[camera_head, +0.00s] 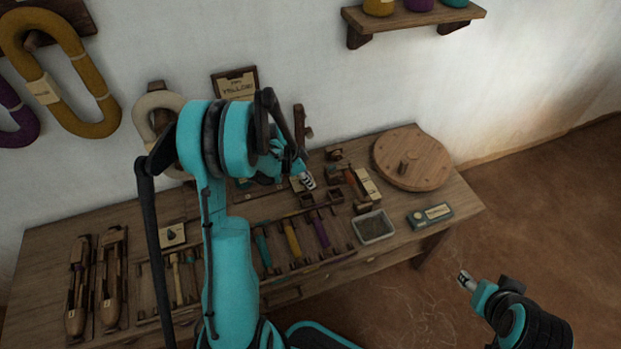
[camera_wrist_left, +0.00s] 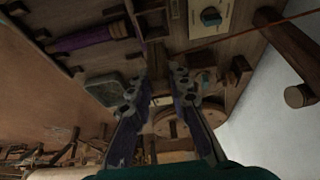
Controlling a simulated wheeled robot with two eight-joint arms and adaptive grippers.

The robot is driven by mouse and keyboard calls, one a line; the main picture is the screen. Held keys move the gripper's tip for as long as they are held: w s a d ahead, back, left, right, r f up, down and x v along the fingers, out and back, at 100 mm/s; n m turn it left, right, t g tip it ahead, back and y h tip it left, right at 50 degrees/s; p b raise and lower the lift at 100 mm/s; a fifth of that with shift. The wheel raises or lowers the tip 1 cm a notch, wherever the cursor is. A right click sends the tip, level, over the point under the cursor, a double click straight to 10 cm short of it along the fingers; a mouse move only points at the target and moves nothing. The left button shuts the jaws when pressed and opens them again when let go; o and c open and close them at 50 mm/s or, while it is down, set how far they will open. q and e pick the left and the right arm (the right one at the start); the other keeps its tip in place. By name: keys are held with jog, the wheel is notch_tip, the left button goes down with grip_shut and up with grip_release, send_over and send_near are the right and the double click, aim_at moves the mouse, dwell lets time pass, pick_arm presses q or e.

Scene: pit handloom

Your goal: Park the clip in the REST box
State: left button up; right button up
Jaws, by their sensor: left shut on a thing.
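My left gripper (camera_head: 306,181) is over the back middle of the table, close above the small wooden boxes. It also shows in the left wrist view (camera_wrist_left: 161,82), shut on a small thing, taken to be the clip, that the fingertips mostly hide. Two small open wooden boxes stand near it, one (camera_head: 336,195) right of the fingers and one (camera_head: 306,201) just below them; I cannot read a REST label on either. My right gripper (camera_head: 467,281) is at the lower right, over the floor and away from the table; its jaws are too small to judge.
A round wooden disc (camera_head: 413,157) lies at the table's right end. A grey tray (camera_head: 373,227) and a small labelled box (camera_head: 430,215) are at the front right. Coloured bobbins lie in a rack, with a purple one (camera_head: 320,233). Shuttles (camera_head: 112,284) lie at the left.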

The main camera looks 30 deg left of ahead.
aim_at(305, 189)
pick_arm(q)
jog(key=shift+f+b, duration=2.9)
jog(key=shift+f, duration=1)
jog(key=o, duration=1.3)
jog(key=shift+c, duration=0.2)
jog(key=shift+r, duration=0.15)
notch_tip(305, 189, up, 8)
jog(key=p, duration=0.5)
